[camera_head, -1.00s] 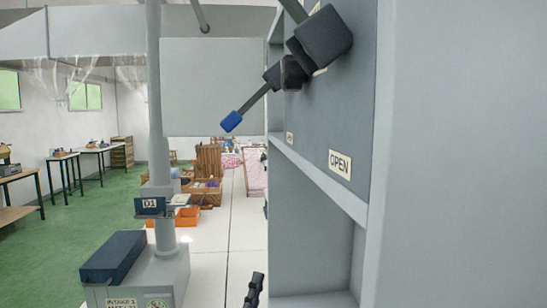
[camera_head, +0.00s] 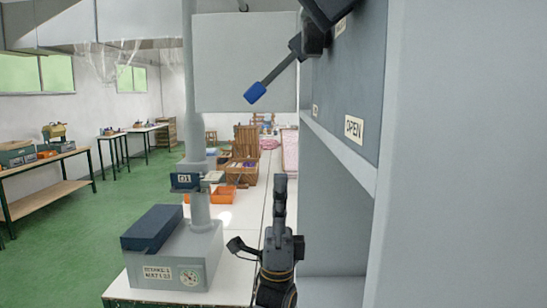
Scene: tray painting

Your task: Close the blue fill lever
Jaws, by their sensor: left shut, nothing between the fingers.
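The fill lever (camera_head: 276,74) is a dark rod with a blue grip (camera_head: 255,92) at its end. It slants down and left from a dark pivot block (camera_head: 311,42) on the grey panel (camera_head: 345,95) at right. My left gripper (camera_head: 280,180) points up at the lower middle, below the lever and apart from it. Its black fingers are shut and empty. My right gripper is not in view. The top of the lever mechanism is cut off by the frame edge.
An "OPEN" label (camera_head: 354,129) is on the panel. A grey wall (camera_head: 455,160) fills the right side. The space between gripper and blue grip looks clear.

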